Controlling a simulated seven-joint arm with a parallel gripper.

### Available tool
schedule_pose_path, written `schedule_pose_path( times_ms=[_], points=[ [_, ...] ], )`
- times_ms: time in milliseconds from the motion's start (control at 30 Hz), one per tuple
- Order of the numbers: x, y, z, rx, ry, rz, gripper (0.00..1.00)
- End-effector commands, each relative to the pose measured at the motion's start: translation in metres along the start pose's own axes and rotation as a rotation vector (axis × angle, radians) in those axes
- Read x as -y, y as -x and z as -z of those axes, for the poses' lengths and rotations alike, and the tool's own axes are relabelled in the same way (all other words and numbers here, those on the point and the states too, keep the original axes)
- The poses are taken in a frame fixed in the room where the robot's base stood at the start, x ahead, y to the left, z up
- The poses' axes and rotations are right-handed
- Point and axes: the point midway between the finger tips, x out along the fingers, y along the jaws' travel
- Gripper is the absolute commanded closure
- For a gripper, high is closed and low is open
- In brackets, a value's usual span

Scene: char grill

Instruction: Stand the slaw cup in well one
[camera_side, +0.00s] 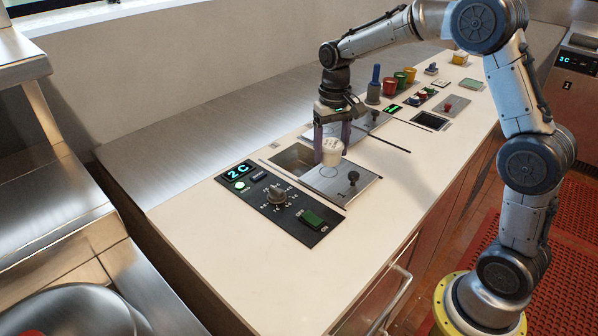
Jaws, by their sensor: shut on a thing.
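The slaw cup (332,154) is small and white with dark markings on its upper part. It is upright between the fingers of my gripper (331,140), which is shut on it. The cup shows over the left part of a steel lid (350,190) with a black knob; I cannot tell whether it touches the lid. An open steel well (291,158) lies just left of the cup, partly covered by that lid. No number on this well is readable. Its far right side is hidden behind the cup and fingers.
A black control panel (290,218) with a dial, a green switch and a "2C" display sits in front of the well. Behind are another lid (366,122), a blue bottle (374,86), coloured cups (390,88) and a smaller opening (430,121). The front counter (215,255) is clear.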

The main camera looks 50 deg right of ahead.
Motion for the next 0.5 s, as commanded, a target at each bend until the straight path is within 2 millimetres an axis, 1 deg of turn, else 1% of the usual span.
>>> schedule_pose_path(
  times_ms=[100, 367, 400, 500],
  points=[
    [0.005, -0.013, 0.025, 0.003, -0.001, -0.001, 0.87],
    [0.017, -0.036, 0.075, 0.002, -0.001, 0.0, 0.87],
    [0.018, -0.045, 0.08, 0.004, -0.001, -0.001, 0.87],
    [0.021, -0.062, 0.094, 0.004, -0.001, -0.001, 0.87]
  ],
)
